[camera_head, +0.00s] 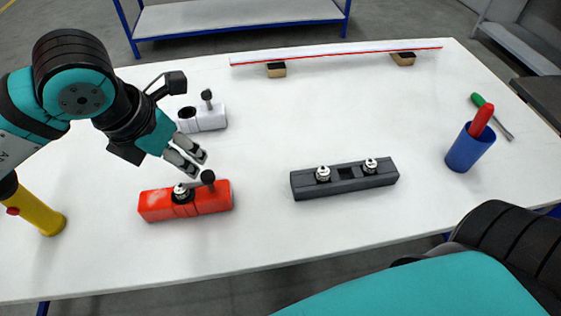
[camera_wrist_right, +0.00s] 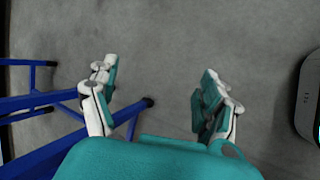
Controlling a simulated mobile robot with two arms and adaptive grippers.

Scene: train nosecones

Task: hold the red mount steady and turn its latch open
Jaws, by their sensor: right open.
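The red mount (camera_head: 213,199) lies on the white table at the left front. A silver fitting with a black ring (camera_head: 181,193) sits in its top. Its latch (camera_head: 208,177), a dark knob on a short stem, stands up near the right end. My left gripper (camera_head: 190,165) is just above and behind the mount, fingers pointing down toward the latch; a gap between the fingertips is hard to judge. My right gripper (camera_wrist_right: 155,95) is open and empty, over the grey floor and blue table legs.
A white mount (camera_head: 210,118) with a similar knob stands behind. A dark grey block (camera_head: 345,180) with two silver fittings lies mid-table. A blue cup (camera_head: 470,150) holds a red-handled tool (camera_head: 482,118).

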